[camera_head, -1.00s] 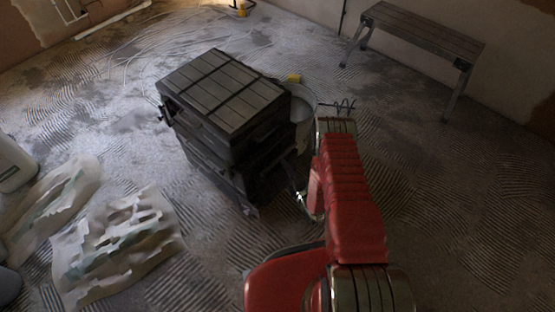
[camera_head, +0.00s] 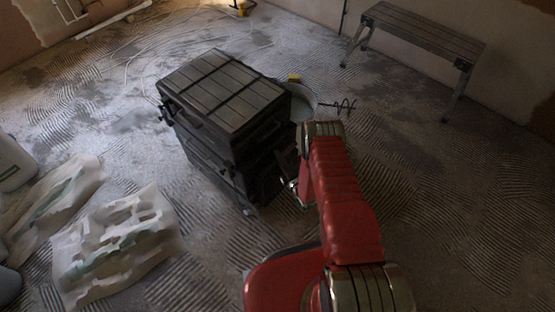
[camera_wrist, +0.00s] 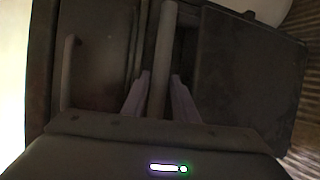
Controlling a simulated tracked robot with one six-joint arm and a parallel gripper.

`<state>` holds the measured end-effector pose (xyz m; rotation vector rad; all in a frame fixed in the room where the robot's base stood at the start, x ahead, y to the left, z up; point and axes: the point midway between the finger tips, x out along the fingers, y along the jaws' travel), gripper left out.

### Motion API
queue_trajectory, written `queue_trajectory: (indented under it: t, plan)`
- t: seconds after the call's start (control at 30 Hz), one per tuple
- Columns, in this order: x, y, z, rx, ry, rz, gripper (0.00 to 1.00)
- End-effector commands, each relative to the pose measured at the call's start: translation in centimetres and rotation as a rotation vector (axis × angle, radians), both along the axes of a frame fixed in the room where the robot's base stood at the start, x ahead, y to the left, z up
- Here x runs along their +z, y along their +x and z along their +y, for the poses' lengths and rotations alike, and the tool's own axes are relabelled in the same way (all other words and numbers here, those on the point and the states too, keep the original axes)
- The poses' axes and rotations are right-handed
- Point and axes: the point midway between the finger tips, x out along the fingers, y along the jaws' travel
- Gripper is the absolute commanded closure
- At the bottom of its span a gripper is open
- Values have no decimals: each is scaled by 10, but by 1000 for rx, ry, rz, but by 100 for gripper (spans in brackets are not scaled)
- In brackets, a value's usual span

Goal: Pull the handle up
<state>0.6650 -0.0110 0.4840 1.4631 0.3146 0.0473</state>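The handle shows in the wrist view as a long bar (camera_wrist: 166,45) running up the picture in front of a dark box face. The dark stacked toolbox (camera_head: 225,95) stands in the middle of the head view. My gripper (camera_wrist: 160,78) has one finger on each side of the bar, with narrow gaps, so it looks open around it. In the head view my gripper (camera_head: 291,188) is at the toolbox's right side, partly hidden by my red arm, and the handle cannot be made out there.
A bucket (camera_head: 303,103) with a coiled mixer (camera_head: 343,106) stands behind the toolbox. A bench (camera_head: 425,38) stands at back right. Torn sacks (camera_head: 120,240) lie at front left. The floor at right is clear.

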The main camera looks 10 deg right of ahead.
Motion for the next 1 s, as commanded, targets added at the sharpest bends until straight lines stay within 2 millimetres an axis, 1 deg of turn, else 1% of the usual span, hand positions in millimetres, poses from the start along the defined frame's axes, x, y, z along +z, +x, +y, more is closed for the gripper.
queue_trajectory:
  t: [0.03,0.3,0.37,0.67,0.7,0.87,1.0]
  plan:
    - [0,0,0,0,0,0,78]
    - [0,0,0,-1,0,1,97]
    - [-1,0,0,-1,-1,2,100]
    - [-1,-1,-1,-1,-1,4,100]
    - [-1,-1,10,4,-1,4,100]
    - [0,0,2,3,0,4,100]
    - [5,3,-5,-7,0,4,100]
